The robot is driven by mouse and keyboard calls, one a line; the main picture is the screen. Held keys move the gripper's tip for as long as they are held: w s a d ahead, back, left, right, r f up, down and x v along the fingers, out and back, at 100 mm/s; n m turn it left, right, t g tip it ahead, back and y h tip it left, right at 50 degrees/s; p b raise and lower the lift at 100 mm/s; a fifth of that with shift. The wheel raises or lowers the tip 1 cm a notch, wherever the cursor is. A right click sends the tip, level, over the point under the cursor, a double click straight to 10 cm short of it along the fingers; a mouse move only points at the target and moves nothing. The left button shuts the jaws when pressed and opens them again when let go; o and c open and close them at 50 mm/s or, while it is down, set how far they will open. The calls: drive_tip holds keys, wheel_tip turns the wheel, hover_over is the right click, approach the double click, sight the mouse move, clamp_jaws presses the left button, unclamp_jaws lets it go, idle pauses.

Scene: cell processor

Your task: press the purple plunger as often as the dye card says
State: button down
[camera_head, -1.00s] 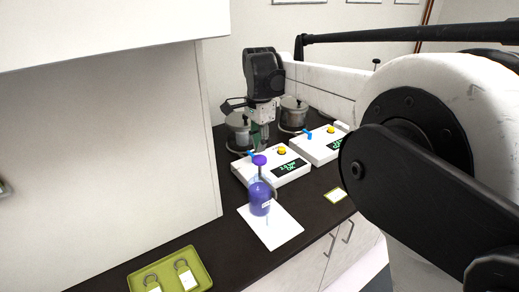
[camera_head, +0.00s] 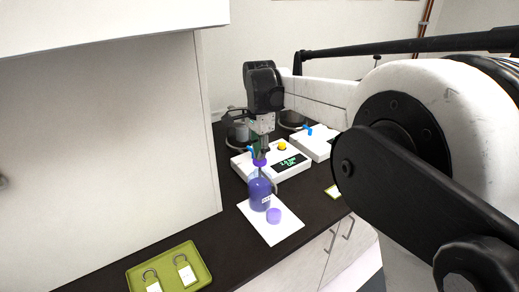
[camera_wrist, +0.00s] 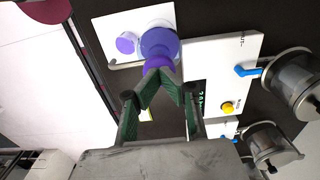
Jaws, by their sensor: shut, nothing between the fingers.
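A purple dye bottle (camera_head: 260,192) stands upright on a white sheet (camera_head: 284,233). Its purple plunger (camera_head: 260,163) is low, close to the bottle's neck. My gripper (camera_head: 259,153) is shut and empty, pointing down right over the plunger, and its fingertips appear to touch the top. In the wrist view, my shut fingertips (camera_wrist: 162,74) meet over the purple plunger (camera_wrist: 157,62). A lilac disc (camera_head: 273,215) lies on the sheet beside the bottle. A small green-edged card (camera_head: 333,192) lies to the right; it may be the dye card, and its writing is too small to read.
Two white devices with yellow knobs and blue levers (camera_head: 292,165) (camera_head: 318,146) stand behind the bottle, with metal pots (camera_head: 238,131) near them. The dark counter between tray and sheet is clear.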

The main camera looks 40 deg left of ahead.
idle(0.4)
wheel_tip(320, 180, up, 14)
drive_tip(key=shift+p, duration=0.4)
idle(0.7)
wheel_tip(320, 180, up, 3)
drive_tip(key=shift+f+b, duration=0.1)
drive_tip(key=shift+b, duration=0.2)
wheel_tip(320, 180, down, 14)
drive_tip(key=shift+p, duration=0.85)
